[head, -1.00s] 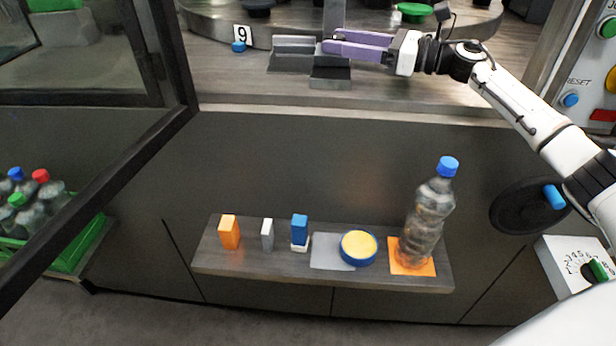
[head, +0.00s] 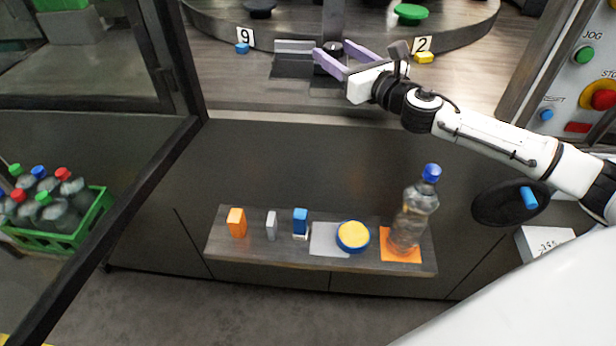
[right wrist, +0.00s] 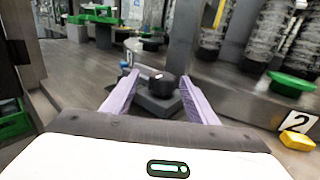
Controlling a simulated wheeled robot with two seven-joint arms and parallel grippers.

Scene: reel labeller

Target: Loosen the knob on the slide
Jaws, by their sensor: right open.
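The slide (head: 292,68) is a grey metal piece on the machine's deck in the head view. A small dark round knob (head: 336,47) shows on its right, close to my right gripper's tips. My right gripper (head: 331,46) has two purple fingers spread apart, pointing away and to the left. In the right wrist view the black knob (right wrist: 162,86) stands on a grey block (right wrist: 158,105), between and just beyond the open fingertips (right wrist: 159,77). I cannot tell whether a finger touches it. My left gripper is out of view.
A blue block (head: 242,48) by label 9 and a yellow block (head: 424,57) by label 2 lie near the curved rim. A button panel (head: 580,80) is at right. The lower shelf (head: 270,258) holds small blocks, a round tin (head: 353,237) and a bottle (head: 412,215).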

